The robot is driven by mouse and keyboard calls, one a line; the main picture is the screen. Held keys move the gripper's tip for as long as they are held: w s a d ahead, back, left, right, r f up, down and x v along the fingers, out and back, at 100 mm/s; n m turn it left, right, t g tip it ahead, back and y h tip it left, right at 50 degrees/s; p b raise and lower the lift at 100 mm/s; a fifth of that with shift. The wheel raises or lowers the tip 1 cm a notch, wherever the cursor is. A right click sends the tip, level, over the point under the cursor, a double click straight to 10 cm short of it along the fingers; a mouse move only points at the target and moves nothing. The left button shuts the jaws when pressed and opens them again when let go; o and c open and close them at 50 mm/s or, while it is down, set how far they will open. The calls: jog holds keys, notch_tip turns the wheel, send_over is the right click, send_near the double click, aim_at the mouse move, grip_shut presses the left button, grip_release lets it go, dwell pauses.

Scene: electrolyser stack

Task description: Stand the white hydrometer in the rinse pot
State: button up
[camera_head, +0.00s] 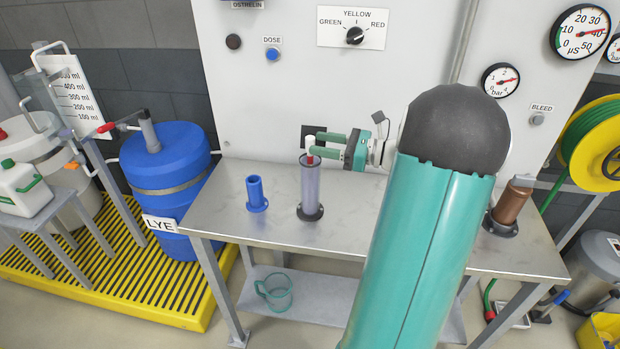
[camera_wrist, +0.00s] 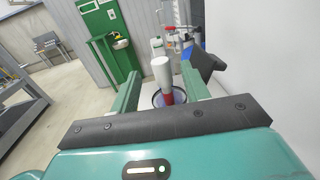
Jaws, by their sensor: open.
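The white hydrometer (camera_head: 310,142), with a red part below its white top, stands upright in a tall clear cylinder (camera_head: 310,190) on the steel bench. In the wrist view its white top (camera_wrist: 161,70) shows between my fingers. My gripper (camera_head: 309,146) is open, reaching in from the right with a finger on either side of the hydrometer's top. In the wrist view my gripper (camera_wrist: 160,68) shows a gap on both sides of it. A short blue pot (camera_head: 256,194) stands left of the cylinder and a brown pot (camera_head: 508,209) far right; no label shows which is the rinse pot.
The steel bench (camera_head: 285,231) is bare between the blue pot and the cylinder. A panel with a selector knob (camera_head: 355,35) and gauges rises behind. A blue lye drum (camera_head: 170,185) stands left of the bench. A green mug (camera_head: 276,292) sits on the lower shelf.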

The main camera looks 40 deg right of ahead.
jog(key=shift+x, duration=2.8)
jog(key=shift+w+d+r, duration=0.1)
jog(key=shift+d+r, duration=0.05)
grip_shut()
